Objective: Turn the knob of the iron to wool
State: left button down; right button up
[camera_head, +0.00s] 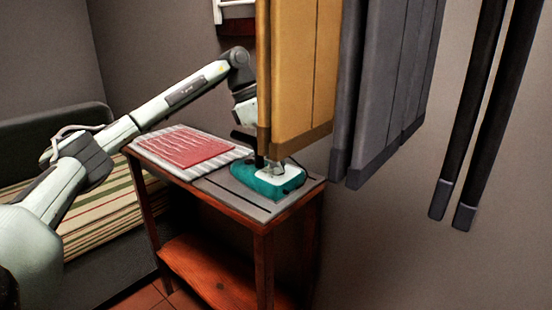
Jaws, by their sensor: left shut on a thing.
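A teal and white iron (266,185) lies on the grey right part of a small wooden table (264,226). My left arm reaches over from the left. My left gripper (259,156) points down at the top of the iron and is shut on it. A yellow hanging panel hides part of the gripper and the iron's upper side. The iron's knob and its setting are too small and covered to make out. My right gripper is not in view.
A folded red cloth (188,147) lies on the table's striped left part. Yellow (298,75) and dark grey panels (385,85) hang close in front of the iron. Two dark poles (485,115) hang at the right. A sofa with striped cushions (105,215) stands behind my left arm.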

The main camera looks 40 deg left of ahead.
pick_arm(q)
jog(key=c, duration=1.3)
grip_release()
jog(key=shift+r, duration=0.15)
jog(key=v, duration=1.1)
jog(key=shift+a+r, duration=0.1)
jog(key=shift+r, duration=0.3)
jog(key=shift+s, duration=0.1)
